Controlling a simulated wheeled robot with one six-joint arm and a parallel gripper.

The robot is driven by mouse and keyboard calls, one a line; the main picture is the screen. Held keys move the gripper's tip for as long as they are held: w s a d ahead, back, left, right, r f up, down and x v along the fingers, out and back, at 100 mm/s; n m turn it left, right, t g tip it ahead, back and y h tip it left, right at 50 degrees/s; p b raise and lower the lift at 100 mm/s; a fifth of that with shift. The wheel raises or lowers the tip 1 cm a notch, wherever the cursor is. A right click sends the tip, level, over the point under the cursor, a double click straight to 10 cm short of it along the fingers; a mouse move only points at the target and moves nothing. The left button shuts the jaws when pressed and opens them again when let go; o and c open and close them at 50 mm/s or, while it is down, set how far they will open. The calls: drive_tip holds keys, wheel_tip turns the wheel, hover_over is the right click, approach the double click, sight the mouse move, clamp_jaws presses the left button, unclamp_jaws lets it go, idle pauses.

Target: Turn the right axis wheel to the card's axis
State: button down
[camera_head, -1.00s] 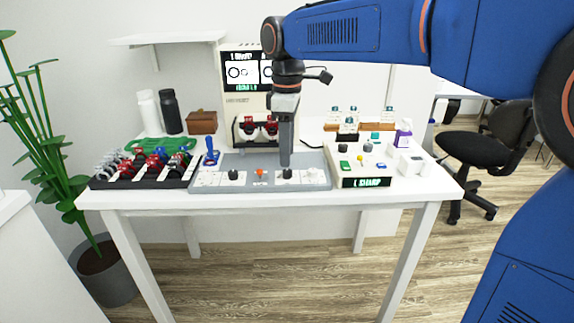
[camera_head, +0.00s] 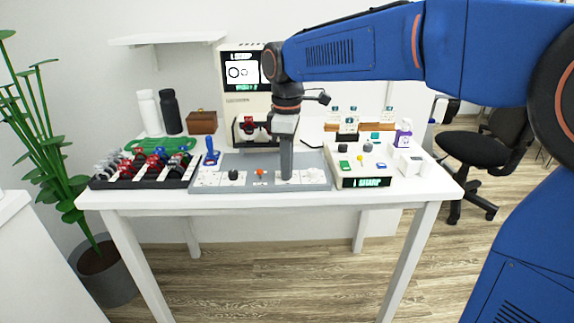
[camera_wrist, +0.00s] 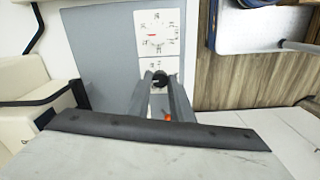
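My gripper (camera_head: 286,178) points straight down at the right half of a grey panel (camera_head: 240,159) on the white table. In the wrist view its two fingers (camera_wrist: 160,82) stand on both sides of a black wheel (camera_wrist: 160,78); I cannot tell whether they touch it. The head view hides this wheel behind the fingers. A second black wheel (camera_head: 233,174) is at the left. I cannot make out a card's axis.
An orange lever (camera_head: 260,173) stands left of my gripper. A beige box (camera_head: 371,170) with a lit display is at the right. A tall machine with a screen (camera_head: 241,72) stands behind. A black rack (camera_head: 140,174) of red and blue pieces is at the left.

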drive_tip(key=shift+m, duration=3.1)
drive_tip(key=c, duration=1.6)
unclamp_jaws()
drive_tip(key=shift+o, duration=0.2)
drive_tip(key=shift+r, duration=0.15)
wheel_tip(320, 180, up, 17)
drive_tip(key=shift+d, duration=0.1)
